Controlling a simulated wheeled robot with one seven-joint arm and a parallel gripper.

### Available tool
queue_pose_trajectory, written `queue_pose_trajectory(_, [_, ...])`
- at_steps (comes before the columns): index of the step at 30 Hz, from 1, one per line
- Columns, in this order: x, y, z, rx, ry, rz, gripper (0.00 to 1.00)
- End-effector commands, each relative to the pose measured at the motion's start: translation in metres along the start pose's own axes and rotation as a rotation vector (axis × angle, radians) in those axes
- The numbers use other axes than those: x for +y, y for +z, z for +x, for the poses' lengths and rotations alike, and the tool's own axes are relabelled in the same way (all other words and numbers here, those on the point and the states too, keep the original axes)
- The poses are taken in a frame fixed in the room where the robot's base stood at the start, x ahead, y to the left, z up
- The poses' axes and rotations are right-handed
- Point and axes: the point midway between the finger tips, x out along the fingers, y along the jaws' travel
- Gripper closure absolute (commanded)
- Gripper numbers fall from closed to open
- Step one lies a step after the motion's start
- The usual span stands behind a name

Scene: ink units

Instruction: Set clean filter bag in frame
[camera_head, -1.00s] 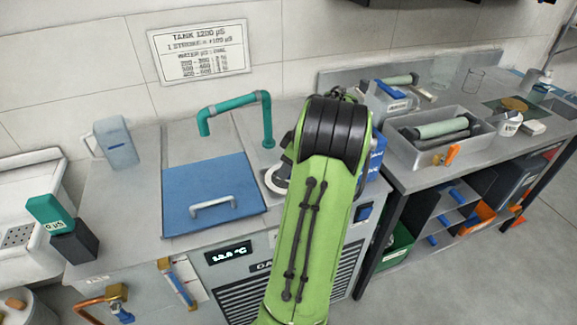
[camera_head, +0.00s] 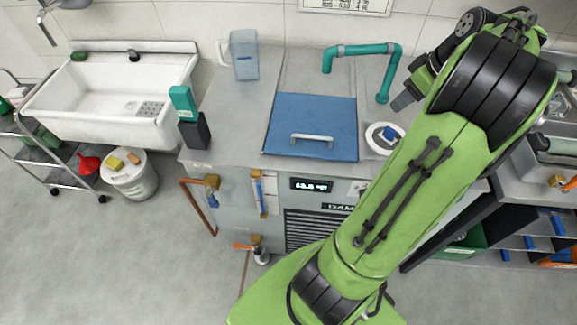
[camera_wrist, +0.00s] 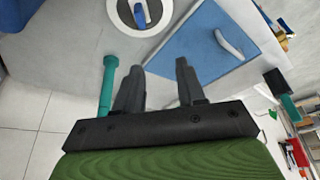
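A round white ring (camera_head: 385,138) is set in the steel top right of the blue lid, with a dark inside and a blue piece (camera_head: 390,133) at its middle. The wrist view shows the ring (camera_wrist: 148,30) and the blue piece (camera_wrist: 140,16) beyond the fingertips. I cannot tell whether this ring is the filter frame. No filter bag can be made out. My gripper (camera_wrist: 158,68) is open, with nothing between its fingers. In the head view my gripper (camera_head: 404,98) hangs above and right of the ring, apart from it.
The blue lid (camera_head: 312,120) with its grey handle is closed. A teal pipe (camera_head: 365,50) rises behind, close to my gripper. A clear jug (camera_head: 244,55) and a teal-and-black meter (camera_head: 190,118) stand left. A white sink (camera_head: 120,80) is further left. A steel tray (camera_head: 545,175) is at right.

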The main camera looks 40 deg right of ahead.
Motion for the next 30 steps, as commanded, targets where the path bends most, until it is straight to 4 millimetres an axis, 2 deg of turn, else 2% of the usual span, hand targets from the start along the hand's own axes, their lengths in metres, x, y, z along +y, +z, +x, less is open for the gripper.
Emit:
queue_pose_trajectory(1, [-0.03, -0.032, -0.002, -0.012, 0.001, -0.029, 0.61])
queue_pose_trajectory(2, [-0.049, -0.048, -0.003, -0.02, 0.004, -0.032, 0.61])
queue_pose_trajectory(3, [-0.077, -0.066, -0.005, -0.03, 0.009, -0.035, 0.61])
queue_pose_trajectory(5, [-0.122, -0.088, -0.008, -0.04, 0.019, -0.036, 0.61])
queue_pose_trajectory(7, [-0.179, -0.103, -0.013, -0.041, 0.033, -0.04, 0.61])
queue_pose_trajectory(9, [-0.236, -0.105, -0.02, -0.028, 0.048, -0.042, 0.61])
queue_pose_trajectory(11, [-0.281, -0.096, -0.026, -0.006, 0.055, -0.04, 0.61])
queue_pose_trajectory(12, [-0.308, -0.084, -0.03, 0.012, 0.056, -0.04, 0.61])
queue_pose_trajectory(15, [-0.355, -0.048, -0.034, 0.064, 0.042, -0.029, 0.61])
queue_pose_trajectory(18, [-0.376, -0.017, -0.034, 0.103, 0.018, -0.014, 0.61])
queue_pose_trajectory(21, [-0.383, -0.001, -0.031, 0.122, 0.002, -0.001, 0.61])
queue_pose_trajectory(30, [-0.383, 0.002, -0.032, 0.124, -0.001, 0.004, 0.61])
